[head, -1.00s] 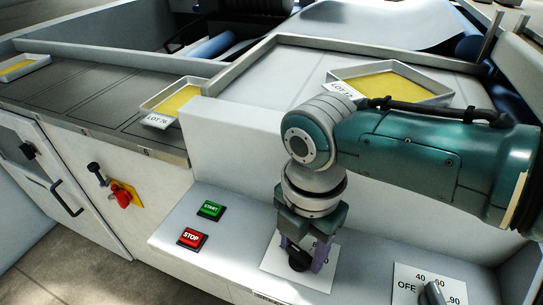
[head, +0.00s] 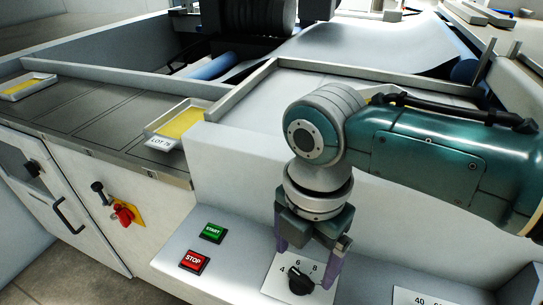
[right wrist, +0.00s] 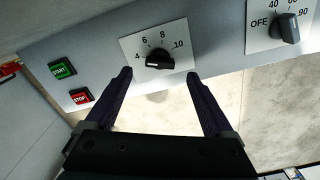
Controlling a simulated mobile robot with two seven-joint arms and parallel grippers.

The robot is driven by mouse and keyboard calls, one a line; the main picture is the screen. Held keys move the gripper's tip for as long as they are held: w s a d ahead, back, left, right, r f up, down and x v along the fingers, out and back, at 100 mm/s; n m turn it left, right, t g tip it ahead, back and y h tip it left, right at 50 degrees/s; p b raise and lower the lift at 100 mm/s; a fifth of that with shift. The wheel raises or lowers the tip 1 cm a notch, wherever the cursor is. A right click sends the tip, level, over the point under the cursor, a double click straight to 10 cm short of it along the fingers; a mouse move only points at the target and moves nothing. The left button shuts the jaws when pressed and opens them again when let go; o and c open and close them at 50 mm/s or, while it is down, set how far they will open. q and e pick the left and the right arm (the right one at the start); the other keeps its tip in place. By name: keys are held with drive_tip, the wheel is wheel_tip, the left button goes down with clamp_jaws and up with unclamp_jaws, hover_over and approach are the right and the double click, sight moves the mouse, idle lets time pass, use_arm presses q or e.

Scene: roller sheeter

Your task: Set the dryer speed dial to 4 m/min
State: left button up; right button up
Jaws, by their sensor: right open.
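The speed dial is a black knob (head: 301,280) on a white plate marked 4, 6, 8 and more, on the front ledge. In the right wrist view the knob (right wrist: 160,60) lies beyond the fingertips, with 4 at its left and 10 at its upper right. I cannot tell surely which number its pointer faces. My right gripper (head: 307,260) is open and empty, its fingers spread wide above and around the dial in the head view. The right wrist view shows the fingertips (right wrist: 159,74) apart from the knob. My left gripper is not in view.
Green START (head: 212,232) and red STOP (head: 194,262) buttons sit left of the dial. A second dial (right wrist: 287,27), marked OFF, 40 and 90, is to the right. A red switch (head: 124,214) is on the cabinet. A yellow tray (head: 164,139) is on the bench.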

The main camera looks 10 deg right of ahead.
sight(302, 277)
wheel_tip(302, 277, up, 5)
drive_tip(key=shift+r, duration=0.2)
idle(0.6)
